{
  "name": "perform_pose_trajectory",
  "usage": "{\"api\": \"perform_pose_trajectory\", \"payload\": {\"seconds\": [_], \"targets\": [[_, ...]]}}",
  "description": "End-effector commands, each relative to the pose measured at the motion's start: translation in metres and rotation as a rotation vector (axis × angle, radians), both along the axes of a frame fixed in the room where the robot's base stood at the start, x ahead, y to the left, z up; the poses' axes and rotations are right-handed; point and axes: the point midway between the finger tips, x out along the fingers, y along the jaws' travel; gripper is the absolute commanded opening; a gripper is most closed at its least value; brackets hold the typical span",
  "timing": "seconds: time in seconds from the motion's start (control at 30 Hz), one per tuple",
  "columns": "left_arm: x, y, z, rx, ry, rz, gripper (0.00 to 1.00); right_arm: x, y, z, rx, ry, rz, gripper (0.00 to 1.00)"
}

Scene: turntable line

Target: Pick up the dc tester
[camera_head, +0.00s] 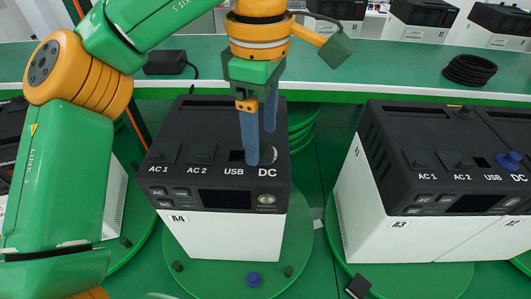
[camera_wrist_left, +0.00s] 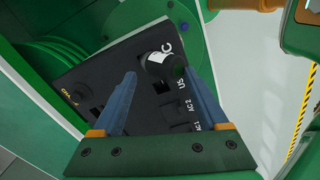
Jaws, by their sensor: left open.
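The dc tester appears to be a short black cylinder with a white band (camera_wrist_left: 158,66), standing at the DC socket of the power station marked A4 (camera_head: 222,235). In the head view it is mostly hidden behind the fingers, with a dark rounded part (camera_head: 273,154) showing beside them. My left gripper (camera_head: 262,143) points down over the DC corner of A4. In the left wrist view its blue fingers (camera_wrist_left: 157,73) are apart, with the cylinder at their tips, close to the right finger. I cannot tell whether they touch it. My right gripper is not in view.
A4 sits on a green turntable (camera_head: 205,275) with a blue knob (camera_head: 253,280). Station A3 (camera_head: 385,215) stands to the right, with a blue part (camera_head: 509,161) at its DC socket. A coiled black cable (camera_head: 469,69) and a black adapter (camera_head: 165,62) lie on the green shelf behind.

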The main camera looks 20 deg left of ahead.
Motion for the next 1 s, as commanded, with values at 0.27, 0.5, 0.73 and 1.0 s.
{"api": "perform_pose_trajectory", "payload": {"seconds": [0.27, 0.5, 0.73, 1.0], "targets": [[0.0, -0.002, -0.037, 0.004, 0.004, 0.004, 0.77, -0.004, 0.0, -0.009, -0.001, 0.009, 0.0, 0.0], [0.0, -0.002, -0.035, 0.003, 0.003, 0.004, 0.29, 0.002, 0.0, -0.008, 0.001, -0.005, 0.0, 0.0], [0.0, -0.002, -0.034, 0.002, 0.002, 0.004, 0.0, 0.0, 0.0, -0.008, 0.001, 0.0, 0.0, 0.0], [0.0, -0.002, -0.026, 0.001, 0.0, 0.004, 0.0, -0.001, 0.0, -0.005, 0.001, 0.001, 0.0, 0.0]]}}
